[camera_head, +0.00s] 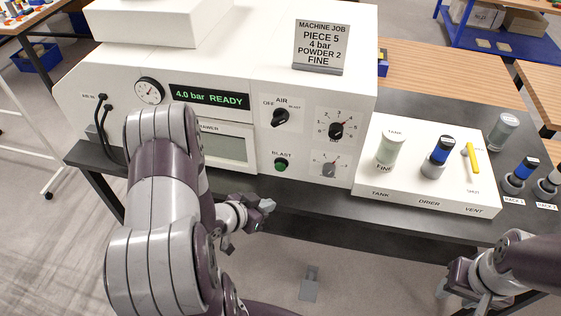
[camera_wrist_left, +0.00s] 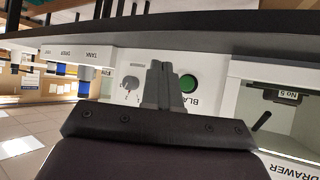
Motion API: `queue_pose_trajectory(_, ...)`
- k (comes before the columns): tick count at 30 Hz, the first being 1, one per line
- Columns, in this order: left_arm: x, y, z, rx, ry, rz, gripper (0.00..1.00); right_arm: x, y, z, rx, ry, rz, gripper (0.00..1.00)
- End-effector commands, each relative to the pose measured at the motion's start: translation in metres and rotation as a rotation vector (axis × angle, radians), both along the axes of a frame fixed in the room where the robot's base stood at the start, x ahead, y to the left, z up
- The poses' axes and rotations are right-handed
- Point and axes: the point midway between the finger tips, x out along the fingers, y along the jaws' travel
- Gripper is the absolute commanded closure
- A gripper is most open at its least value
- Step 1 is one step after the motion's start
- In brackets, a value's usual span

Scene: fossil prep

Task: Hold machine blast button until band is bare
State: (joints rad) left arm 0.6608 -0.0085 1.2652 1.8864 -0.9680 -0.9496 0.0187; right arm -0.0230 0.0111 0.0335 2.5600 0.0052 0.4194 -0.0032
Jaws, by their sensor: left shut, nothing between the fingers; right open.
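The blasting machine (camera_head: 230,60) is a white cabinet whose display (camera_head: 208,96) reads "4.0 bar READY". Its green BLAST button (camera_head: 281,164) is on the front panel, below the AIR knob (camera_head: 280,118). My left gripper (camera_head: 264,206) is shut and empty, below and in front of the button in the head view. In the left wrist view, the closed fingertips (camera_wrist_left: 158,68) appear beside the green button (camera_wrist_left: 188,83); contact cannot be told. My right gripper (camera_head: 460,288) is open, low at the right, partly cut off. I cannot make out the band.
A sign (camera_head: 321,46) reads piece 5, 4 bar, powder 2, fine. A white station (camera_head: 428,190) with tank, drier and vent stands right of the machine on the dark bench (camera_head: 330,203). The drawer window (camera_head: 224,146) is left of the button.

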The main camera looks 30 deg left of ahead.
Motion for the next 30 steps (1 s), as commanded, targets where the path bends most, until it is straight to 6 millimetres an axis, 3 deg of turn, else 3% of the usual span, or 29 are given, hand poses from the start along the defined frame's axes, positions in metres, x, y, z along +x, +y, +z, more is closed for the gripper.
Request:
queue_pose_trajectory(8, 0.006, 0.002, -0.001, 0.004, -0.001, -0.002, 1.00, 0.000, 0.000, -0.002, 0.000, 0.000, 0.000, 0.57)
queue_pose_trajectory(21, 0.065, 0.016, 0.000, 0.004, -0.001, -0.001, 1.00, 0.000, 0.000, -0.014, 0.000, 0.000, 0.000, 0.57)
queue_pose_trajectory(30, 0.085, 0.021, 0.001, 0.004, -0.001, -0.001, 1.00, 0.000, 0.000, -0.014, 0.000, -0.001, 0.000, 0.57)
